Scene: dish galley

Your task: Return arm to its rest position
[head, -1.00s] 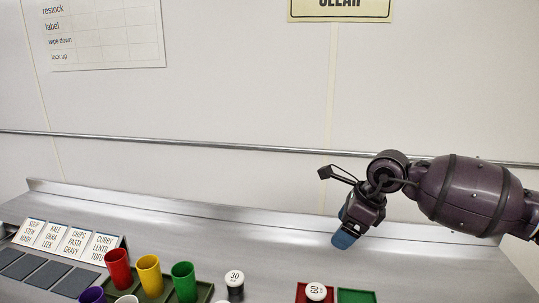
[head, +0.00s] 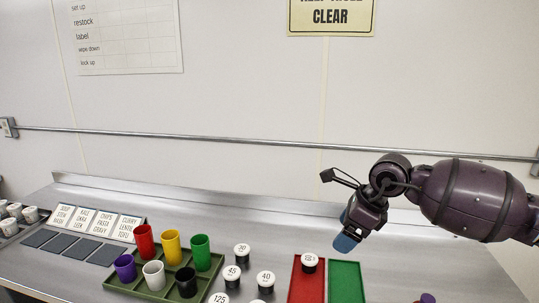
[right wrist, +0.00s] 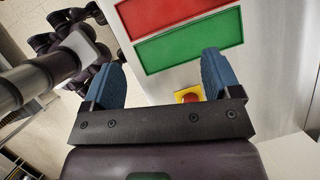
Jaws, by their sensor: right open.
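My right arm comes in from the right in the head view, with its gripper (head: 346,241) hanging over the counter, blue fingertips pointing down. In the right wrist view, the two blue fingers of this gripper (right wrist: 160,82) stand wide apart with nothing held between them. A small yellow and red thing (right wrist: 188,95) shows beyond the fingers, partly hidden by the right one. My left gripper is not seen.
A red mat (head: 306,286) and a green mat (head: 345,284) lie below the right gripper. A lidded pot (head: 309,262) stands on the red one. Coloured cups stand in a green tray (head: 150,292) to the left. Several lidded pots stand between. The wall rises behind the counter (head: 400,262).

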